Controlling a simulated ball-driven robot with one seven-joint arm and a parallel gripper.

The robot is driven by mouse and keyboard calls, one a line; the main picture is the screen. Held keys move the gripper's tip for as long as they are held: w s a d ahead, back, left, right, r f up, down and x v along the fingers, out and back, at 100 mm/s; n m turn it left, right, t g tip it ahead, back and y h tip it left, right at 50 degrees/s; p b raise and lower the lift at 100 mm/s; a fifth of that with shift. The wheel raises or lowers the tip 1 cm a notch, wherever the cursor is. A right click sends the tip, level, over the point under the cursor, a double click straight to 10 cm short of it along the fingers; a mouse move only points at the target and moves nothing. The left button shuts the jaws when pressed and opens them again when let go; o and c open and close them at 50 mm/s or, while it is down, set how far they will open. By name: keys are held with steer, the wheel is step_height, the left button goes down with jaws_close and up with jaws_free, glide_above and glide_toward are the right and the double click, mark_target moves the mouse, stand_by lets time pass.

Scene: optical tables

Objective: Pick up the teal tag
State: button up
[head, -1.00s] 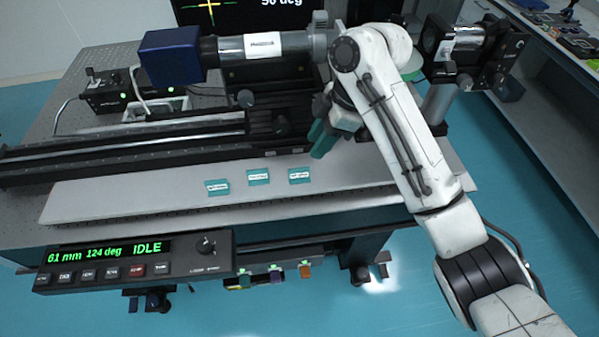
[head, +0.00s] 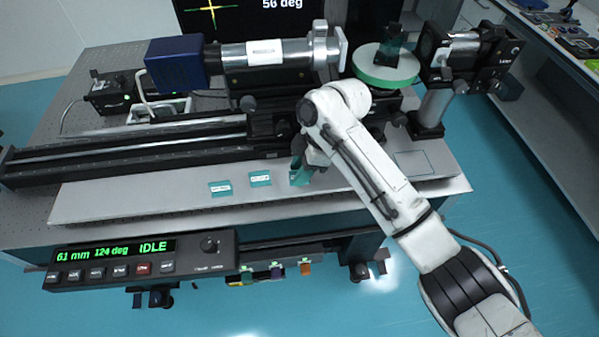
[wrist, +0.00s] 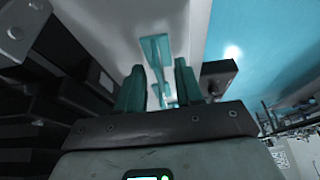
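Small teal tags with white labels lie in a row on a pale grey strip. The left tag (head: 220,188) and the middle tag (head: 260,179) show clearly in the head view; their print is too small to read. My gripper (head: 300,170) is low over the right end of the row, and it and my arm cover the right tag's place. In the wrist view my gripper's two teal fingers (wrist: 159,85) stand apart, open. Teal shapes (wrist: 155,48) show between and beyond them on the pale surface. I cannot tell whether a tag is between the fingertips.
A black rail (head: 130,150) runs behind the pale strip (head: 120,205). A control box reading IDLE (head: 140,258) sits at the front edge. A blue-ended cylinder (head: 265,54) and a round green-rimmed stage (head: 385,68) stand behind. The strip's left part is clear.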

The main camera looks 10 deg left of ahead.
steer(key=shift+a+f, duration=0.1)
steer(key=shift+f, duration=0.15)
steer(key=shift+c, duration=0.4)
jaws_close()
